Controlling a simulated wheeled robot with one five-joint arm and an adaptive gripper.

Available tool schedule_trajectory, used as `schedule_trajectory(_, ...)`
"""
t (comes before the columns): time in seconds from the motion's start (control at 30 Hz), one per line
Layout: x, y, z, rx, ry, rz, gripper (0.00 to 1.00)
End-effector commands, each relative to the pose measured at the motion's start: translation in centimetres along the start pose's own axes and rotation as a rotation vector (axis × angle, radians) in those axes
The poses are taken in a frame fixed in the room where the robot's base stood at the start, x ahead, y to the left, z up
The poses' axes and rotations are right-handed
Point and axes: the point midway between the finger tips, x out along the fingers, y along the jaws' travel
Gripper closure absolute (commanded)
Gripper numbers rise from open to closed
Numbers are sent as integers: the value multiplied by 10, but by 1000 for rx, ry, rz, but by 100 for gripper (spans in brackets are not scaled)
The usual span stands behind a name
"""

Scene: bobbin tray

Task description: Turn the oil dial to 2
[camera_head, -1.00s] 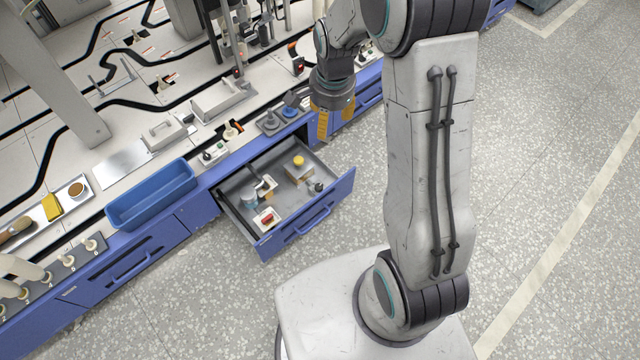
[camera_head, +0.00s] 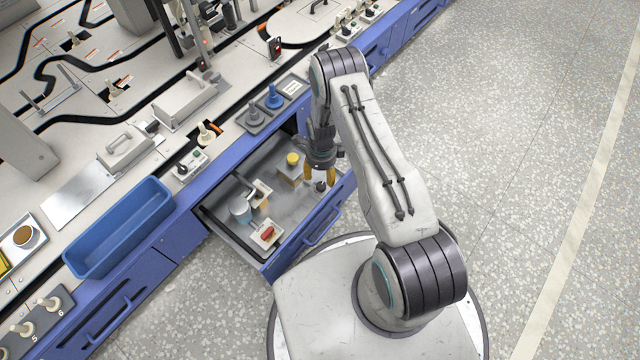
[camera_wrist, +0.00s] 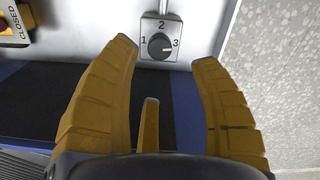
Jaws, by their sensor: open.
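The dial (camera_wrist: 160,46) is a dark round knob on a grey plate marked 1, 2 and 3. Its white mark points right, toward the 3. It sits in the open drawer and shows small in the head view (camera_head: 320,187), near the drawer's right end. My gripper (camera_head: 319,177) is open above it, pointing down into the drawer. In the wrist view my gripper's (camera_wrist: 165,52) yellow fingers spread to either side of the dial, with the dial ahead between the tips. I see no contact with it.
The blue drawer (camera_head: 318,228) also holds a yellow knob on a block (camera_head: 292,160), a red-handled switch (camera_head: 267,234) and a blue-grey cylinder (camera_head: 240,208). A sign reading CLOSED (camera_wrist: 18,22) shows left of the dial. A blue bin (camera_head: 120,228) stands on the bench edge.

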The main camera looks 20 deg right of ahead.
Motion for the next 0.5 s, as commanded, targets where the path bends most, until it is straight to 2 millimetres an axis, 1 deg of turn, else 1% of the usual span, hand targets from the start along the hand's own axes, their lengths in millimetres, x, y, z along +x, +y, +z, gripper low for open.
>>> schedule_trajectory(0.03,8,1,-1,8,1,2,43)
schedule_trajectory(0.5,64,2,-1,14,1,2,43)
